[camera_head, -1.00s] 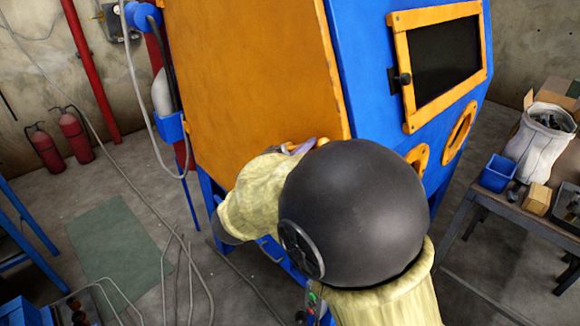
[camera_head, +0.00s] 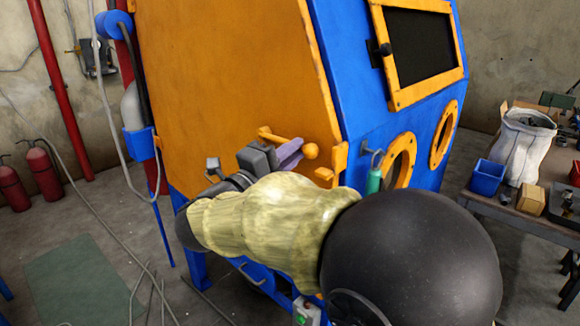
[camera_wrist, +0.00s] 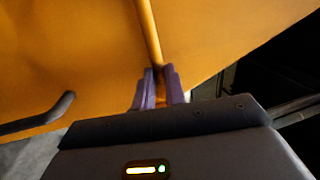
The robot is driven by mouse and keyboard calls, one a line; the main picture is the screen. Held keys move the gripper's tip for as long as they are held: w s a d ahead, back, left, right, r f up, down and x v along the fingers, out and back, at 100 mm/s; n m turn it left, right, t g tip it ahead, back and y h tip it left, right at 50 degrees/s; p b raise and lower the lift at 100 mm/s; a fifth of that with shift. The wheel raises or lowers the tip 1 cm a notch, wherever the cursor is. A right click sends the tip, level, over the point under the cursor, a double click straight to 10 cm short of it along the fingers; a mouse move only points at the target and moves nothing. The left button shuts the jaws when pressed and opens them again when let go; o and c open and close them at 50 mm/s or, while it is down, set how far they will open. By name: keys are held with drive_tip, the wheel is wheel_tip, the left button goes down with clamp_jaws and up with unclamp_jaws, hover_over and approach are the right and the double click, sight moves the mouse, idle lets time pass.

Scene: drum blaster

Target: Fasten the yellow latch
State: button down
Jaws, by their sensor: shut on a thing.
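The yellow latch (camera_head: 270,134) is a bar with a round knob end, low on the orange side door (camera_head: 235,70) of the blue cabinet. A yellow bracket (camera_head: 334,162) sits to the right of the knob, at the door's edge; the knob is apart from it. My gripper (camera_head: 289,152) has purple fingers shut on the latch bar just left of the knob. In the wrist view, the latch bar (camera_wrist: 149,32) runs down between the purple fingers of my gripper (camera_wrist: 160,76). The fingers hide the gripped part.
The blue cabinet front (camera_head: 345,70) has a framed window and round glove ports (camera_head: 400,160). A bench (camera_head: 485,203) with a white sack (camera_head: 522,145) and a blue bin (camera_head: 487,178) stands at right. Open floor is at lower left.

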drive_tip(key=shift+f+m+b, duration=0.4)
drive_tip(key=shift+b, duration=0.2)
drive_tip(key=c, duration=1.5)
unclamp_jaws()
drive_tip(key=shift+o, duration=0.2)
drive_tip(key=v, duration=1.7)
drive_tip(key=shift+a+b, duration=0.2)
drive_tip(key=shift+b, duration=0.25)
drive_tip(key=shift+s, duration=0.15)
